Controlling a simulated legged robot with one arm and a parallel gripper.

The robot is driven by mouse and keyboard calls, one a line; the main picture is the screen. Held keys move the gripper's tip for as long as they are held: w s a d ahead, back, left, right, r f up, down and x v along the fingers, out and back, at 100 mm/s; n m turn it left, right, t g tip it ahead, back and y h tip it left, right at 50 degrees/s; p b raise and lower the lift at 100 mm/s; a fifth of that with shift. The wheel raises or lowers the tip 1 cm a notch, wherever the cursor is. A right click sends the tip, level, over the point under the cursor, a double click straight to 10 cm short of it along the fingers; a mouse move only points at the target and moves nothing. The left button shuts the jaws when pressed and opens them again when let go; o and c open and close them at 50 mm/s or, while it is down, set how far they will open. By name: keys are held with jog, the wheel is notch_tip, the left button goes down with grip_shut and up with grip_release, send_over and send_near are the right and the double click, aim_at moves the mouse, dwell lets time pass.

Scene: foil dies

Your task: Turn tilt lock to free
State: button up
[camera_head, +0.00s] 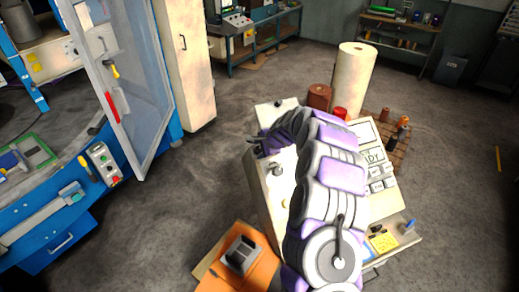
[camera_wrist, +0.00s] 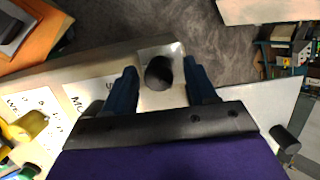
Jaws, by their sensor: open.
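My gripper (camera_wrist: 160,67) is open in the wrist view, with one dark blue finger on each side of a round dark knob (camera_wrist: 159,74). The knob stands on a pale panel of the machine, and there are gaps between it and the fingers. Labels beside it are cut off, so I cannot tell which control is the tilt lock. A yellow handle (camera_wrist: 30,127) is at the lower left and another dark knob (camera_wrist: 285,140) at the right. In the head view my gripper (camera_head: 257,144) is at the cream machine's (camera_head: 262,190) left side, partly hidden by my arm.
An orange board (camera_head: 212,262) with a grey block (camera_head: 242,254) lies in front of the machine. A tall cream roll (camera_head: 352,80) stands behind it. A blue machine with a clear door (camera_head: 130,90) is at the left. Open floor (camera_head: 190,190) lies between.

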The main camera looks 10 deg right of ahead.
jog(key=b+v, duration=0.1)
jog(key=v, duration=1.5)
jog(key=shift+d+r, duration=0.25)
jog(key=shift+r, duration=0.05)
jog(key=shift+s, duration=0.15)
